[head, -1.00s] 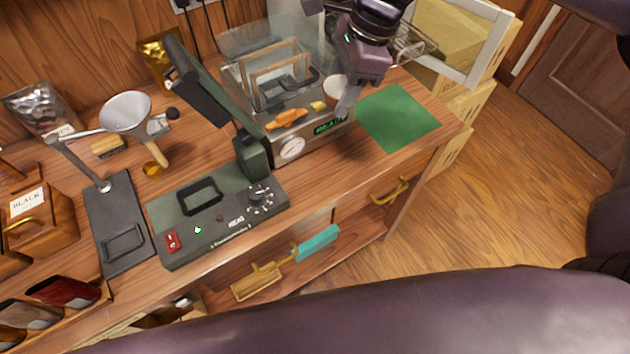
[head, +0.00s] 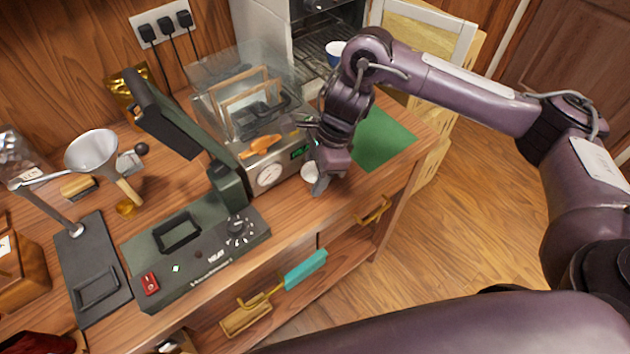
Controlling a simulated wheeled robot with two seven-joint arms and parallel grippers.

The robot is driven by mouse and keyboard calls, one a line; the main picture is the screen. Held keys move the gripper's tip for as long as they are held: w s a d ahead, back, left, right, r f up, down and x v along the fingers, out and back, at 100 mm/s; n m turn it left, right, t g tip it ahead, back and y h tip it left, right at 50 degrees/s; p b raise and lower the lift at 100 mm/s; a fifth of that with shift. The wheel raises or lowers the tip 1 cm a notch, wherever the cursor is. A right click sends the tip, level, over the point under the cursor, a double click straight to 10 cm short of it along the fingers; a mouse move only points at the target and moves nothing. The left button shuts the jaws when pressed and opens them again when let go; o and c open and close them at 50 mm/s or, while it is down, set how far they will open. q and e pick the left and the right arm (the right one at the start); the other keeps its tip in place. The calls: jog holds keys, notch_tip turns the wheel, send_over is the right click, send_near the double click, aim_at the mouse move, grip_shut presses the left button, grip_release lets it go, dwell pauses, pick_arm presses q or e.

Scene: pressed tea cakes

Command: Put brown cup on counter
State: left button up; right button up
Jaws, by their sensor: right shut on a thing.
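My right gripper (head: 318,185) is shut on a small cup (head: 310,172), the brown cup of the task. Only part of the cup shows, mostly its pale inside; the fingers and wrist hide the rest. The cup is low over the wooden counter (head: 292,205), in front of the steel machine with a dial and to the left of the green mat. I cannot tell whether its base touches the counter. My left gripper is not in view.
The green mat (head: 385,138) is empty where it shows. The dark green heat press (head: 190,250) stands to the left of the cup, the steel machine (head: 268,170) behind it. A blue cup (head: 335,52) stands farther back. Bare counter lies along the front edge.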

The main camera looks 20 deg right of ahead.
aim_at(315, 178)
notch_tip(315, 178, down, 2)
jog(key=shift+s+f, duration=0.1)
jog(key=shift+f, duration=0.55)
jog(key=shift+b, duration=0.3)
jog(key=shift+f, duration=0.2)
jog(key=o, duration=1)
jog(key=shift+c, duration=0.2)
jog(key=shift+r, duration=0.1)
jog(key=shift+r, duration=0.1)
